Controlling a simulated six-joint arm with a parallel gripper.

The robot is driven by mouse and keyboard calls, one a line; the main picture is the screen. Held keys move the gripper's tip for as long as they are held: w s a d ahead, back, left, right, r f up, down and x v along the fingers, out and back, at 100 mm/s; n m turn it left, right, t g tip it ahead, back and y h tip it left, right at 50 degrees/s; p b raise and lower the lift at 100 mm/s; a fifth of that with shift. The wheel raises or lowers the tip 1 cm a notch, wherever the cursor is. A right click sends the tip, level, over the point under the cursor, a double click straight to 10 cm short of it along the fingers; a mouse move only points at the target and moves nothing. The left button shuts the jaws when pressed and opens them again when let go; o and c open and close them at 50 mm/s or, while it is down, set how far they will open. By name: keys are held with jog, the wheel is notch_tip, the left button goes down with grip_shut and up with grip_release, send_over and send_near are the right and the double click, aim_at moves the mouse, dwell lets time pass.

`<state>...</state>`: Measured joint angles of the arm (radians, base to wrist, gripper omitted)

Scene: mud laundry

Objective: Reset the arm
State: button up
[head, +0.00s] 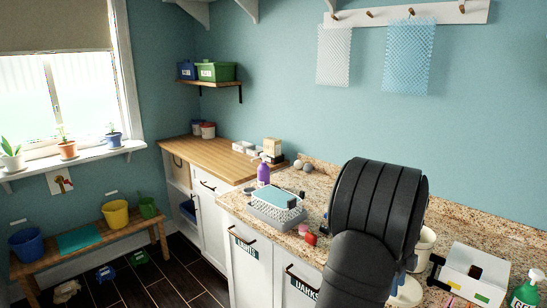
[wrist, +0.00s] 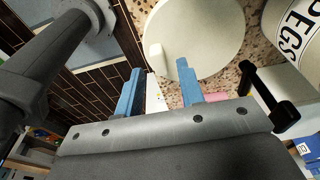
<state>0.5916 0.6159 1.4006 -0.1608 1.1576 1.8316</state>
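My gripper shows in the wrist view (wrist: 158,84) as two blue fingers standing apart, with nothing clearly held between them. Just beyond the fingers is a large pale round thing (wrist: 205,35) with a white block-like part at its left; I cannot tell whether the fingers touch it. In the head view my dark arm rises in front of the speckled counter (head: 459,230) and hides part of it. Only a small bluish bit of my gripper (head: 401,279) shows there, low beside the arm.
A cream cup (head: 425,240), a white box (head: 467,274) and a green bottle (head: 525,290) stand right of my arm. A grey tray with a teal-topped thing (head: 275,213), a purple bottle (head: 264,173) and a red item (head: 310,239) are left. The wooden counter's front (head: 205,155) is clear.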

notch_tip(320, 180, down, 2)
notch_tip(320, 180, up, 12)
jog(key=w+a, duration=0.1)
jog(key=f, duration=0.7)
jog(key=s+d+f, duration=0.1)
jog(key=f, duration=0.3)
jog(key=shift+f, duration=0.3)
jog(key=shift+w+d+r, duration=0.1)
jog(key=shift+r, duration=0.2)
notch_tip(320, 180, up, 4)
jog(key=shift+f, duration=0.2)
jog(key=s+d+r, duration=0.4)
jog(key=s+r, duration=0.3)
jog(key=s, duration=0.4)
jog(key=w+d+r, duration=0.8)
jog(key=w+r, duration=0.3)
jog(key=w+a+f, duration=0.3)
jog(key=w+f, duration=0.2)
jog(key=w, duration=0.3)
jog(key=shift+f+m, duration=0.25)
jog(key=shift+m, duration=0.15)
